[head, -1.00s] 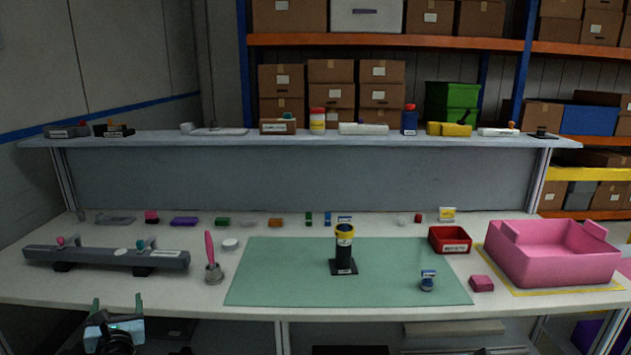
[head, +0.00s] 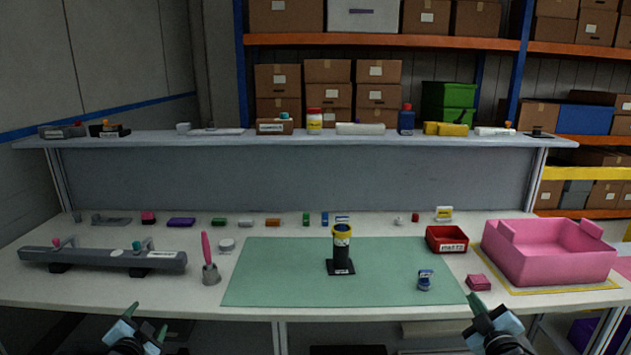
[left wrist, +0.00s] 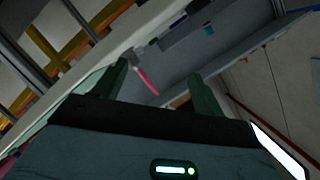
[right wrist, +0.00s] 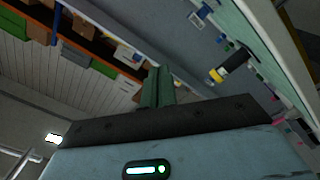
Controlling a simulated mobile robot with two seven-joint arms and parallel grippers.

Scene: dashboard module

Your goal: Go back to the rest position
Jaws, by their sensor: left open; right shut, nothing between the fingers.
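My left gripper (head: 146,322) is at the lower left of the head view, in front of the table's front edge. Its two green fingers stand apart with nothing between them, as the left wrist view (left wrist: 160,88) also shows. My right gripper (head: 474,305) is at the lower right of the head view, near the front edge below the pink block. Its green fingers are together and empty in the right wrist view (right wrist: 157,88). Both grippers are apart from the things on the table.
The white table (head: 110,285) holds a green mat (head: 270,275) with a black-and-yellow cylinder (head: 342,245) standing on it. A grey rail fixture (head: 100,258) is at left. A red bin (head: 447,239) and a pink tub (head: 550,260) are at right. A raised shelf (head: 300,141) spans the back.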

